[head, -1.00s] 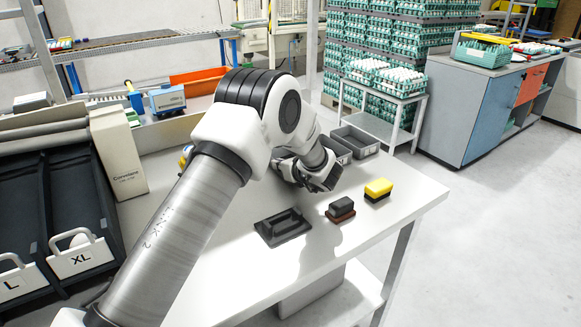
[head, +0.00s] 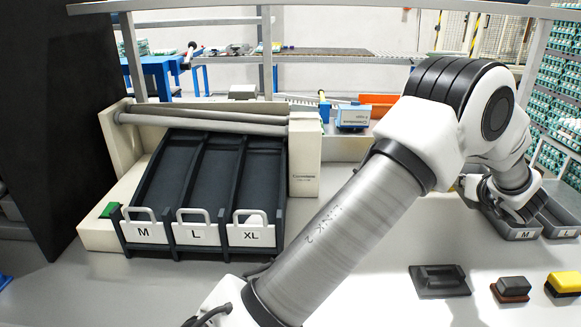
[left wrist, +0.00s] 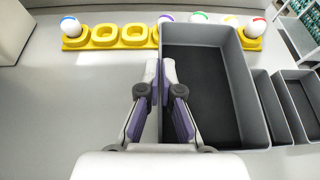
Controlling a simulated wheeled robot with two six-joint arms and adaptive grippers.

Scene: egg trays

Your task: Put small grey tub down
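A grey tub (left wrist: 236,75) with a dark floor fills the middle of the left wrist view. My left gripper (left wrist: 160,65) has its fingertips close on both sides of the tub's left wall and looks shut on it. In the head view my left gripper (head: 515,208) is at the far right, beside the grey tubs; it and the wrist hide the held tub there. I cannot tell whether that tub touches the table. My right gripper is in neither view.
Grey tubs marked M (head: 524,234) and L (head: 570,232) stand close by. A yellow egg holder (left wrist: 104,36) lies beyond the tub. A dark block (head: 440,281), a dark brush (head: 511,288) and a yellow one (head: 565,283) are nearer. Left stands a sorting rack (head: 200,200).

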